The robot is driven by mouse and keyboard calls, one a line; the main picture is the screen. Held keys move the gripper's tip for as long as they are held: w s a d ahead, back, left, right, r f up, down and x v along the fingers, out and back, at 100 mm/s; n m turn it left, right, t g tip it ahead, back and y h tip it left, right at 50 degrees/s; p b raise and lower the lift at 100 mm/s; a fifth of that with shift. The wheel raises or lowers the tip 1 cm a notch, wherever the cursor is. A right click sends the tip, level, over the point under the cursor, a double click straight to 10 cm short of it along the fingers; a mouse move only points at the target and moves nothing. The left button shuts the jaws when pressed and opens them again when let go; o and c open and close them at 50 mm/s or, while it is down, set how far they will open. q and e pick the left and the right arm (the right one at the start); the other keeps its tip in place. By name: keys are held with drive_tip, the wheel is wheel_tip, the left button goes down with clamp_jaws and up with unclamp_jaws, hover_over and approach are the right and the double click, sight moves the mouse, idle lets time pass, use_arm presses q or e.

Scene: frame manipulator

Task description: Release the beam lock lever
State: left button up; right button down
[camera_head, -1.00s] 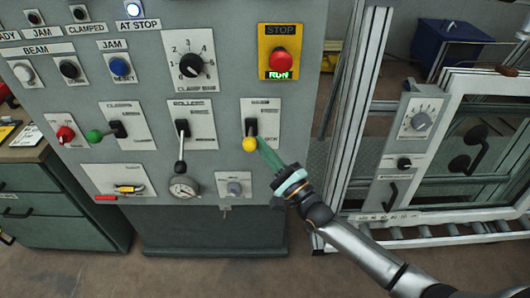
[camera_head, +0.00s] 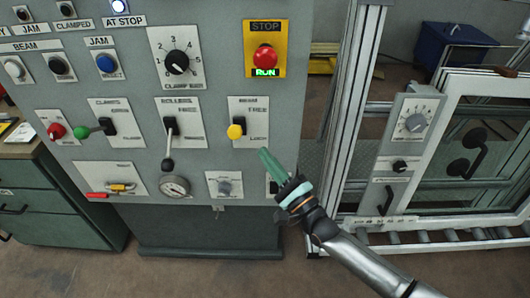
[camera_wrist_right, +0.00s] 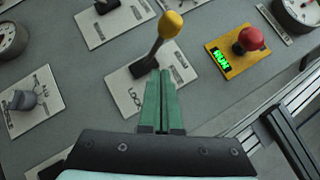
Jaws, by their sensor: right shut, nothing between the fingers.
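The lever with the yellow knob (camera_head: 235,131) sits on a white plate (camera_head: 257,112) marked FREE at the top and LOCK at the bottom. Its knob stands out from the panel, a little below the black slot. In the right wrist view the knob (camera_wrist_right: 171,25) and its shaft rise above the plate (camera_wrist_right: 125,98). My right gripper (camera_head: 265,154) is shut and empty, below and to the right of the knob, visibly apart from it. In the right wrist view its green fingertips (camera_wrist_right: 160,74) are together, overlapping the plate in the picture. My left gripper is out of view.
A red stop button (camera_head: 265,57) with a lit RUN sign is above the lever. A lever with a green knob (camera_head: 82,132) and a black-handled one (camera_head: 168,164) are to the left. An aluminium frame post (camera_head: 348,110) stands to the right.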

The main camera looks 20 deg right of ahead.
drive_tip(key=s+d, duration=0.2)
drive_tip(key=s, duration=0.5)
drive_tip(key=shift+s+d, duration=0.25)
drive_tip(key=shift+s, duration=0.15)
